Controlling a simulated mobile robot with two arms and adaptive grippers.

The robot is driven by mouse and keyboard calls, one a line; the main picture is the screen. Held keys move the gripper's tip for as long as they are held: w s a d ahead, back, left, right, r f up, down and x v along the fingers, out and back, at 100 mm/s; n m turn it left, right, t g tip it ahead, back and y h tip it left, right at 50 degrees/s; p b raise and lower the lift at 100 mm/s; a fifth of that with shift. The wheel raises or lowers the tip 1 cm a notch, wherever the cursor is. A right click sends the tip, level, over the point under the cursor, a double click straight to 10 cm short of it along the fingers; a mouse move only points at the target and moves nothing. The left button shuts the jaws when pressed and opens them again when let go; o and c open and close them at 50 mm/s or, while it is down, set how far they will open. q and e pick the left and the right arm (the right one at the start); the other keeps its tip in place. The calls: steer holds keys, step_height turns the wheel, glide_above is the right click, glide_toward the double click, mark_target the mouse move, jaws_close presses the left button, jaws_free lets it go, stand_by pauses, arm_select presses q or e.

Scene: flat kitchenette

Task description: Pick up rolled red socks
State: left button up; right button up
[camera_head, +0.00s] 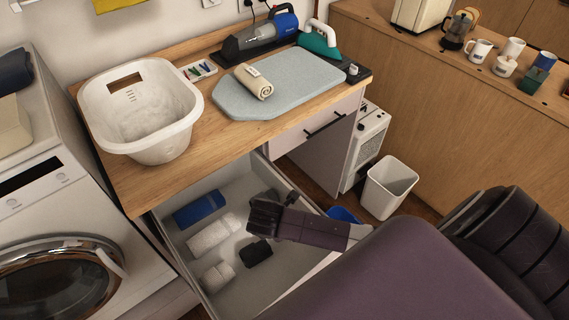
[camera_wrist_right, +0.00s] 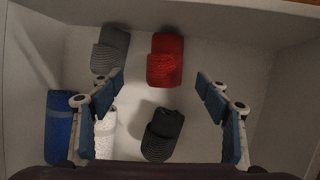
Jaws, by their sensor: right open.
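The rolled red socks (camera_wrist_right: 165,60) lie in the open drawer, in the upper middle of the right wrist view. In the head view I cannot make them out; my right gripper and arm cover part of the drawer. My right gripper (camera_wrist_right: 160,86) is open and empty above the drawer, pointing down. In the wrist view the red roll shows between and beyond its fingertips, apart from them. The right gripper also shows over the drawer in the head view (camera_head: 266,212). My left gripper is not in view.
The drawer (camera_head: 171,243) also holds a grey roll (camera_wrist_right: 111,50), a black roll (camera_wrist_right: 162,135), a white roll (camera_wrist_right: 105,132) and a blue roll (camera_wrist_right: 60,127). Its walls surround them. The counter (camera_head: 180,164) above bears a white basket (camera_head: 142,105) and an ironing board (camera_head: 285,90).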

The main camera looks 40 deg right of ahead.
steer(key=shift+s+x, duration=0.25)
steer(key=shift+x, duration=0.95)
steer(key=shift+w+d+f, duration=0.1)
steer(key=shift+d+f, duration=0.15)
steer(key=shift+f, duration=0.15)
steer(key=x, duration=0.4)
steer(key=shift+d+f, duration=0.15)
steer(key=c, duration=0.4)
steer(key=shift+c, duration=1.3)
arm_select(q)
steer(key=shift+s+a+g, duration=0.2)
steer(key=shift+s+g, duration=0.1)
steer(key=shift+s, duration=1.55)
arm_select(e)
steer(key=c, duration=0.5)
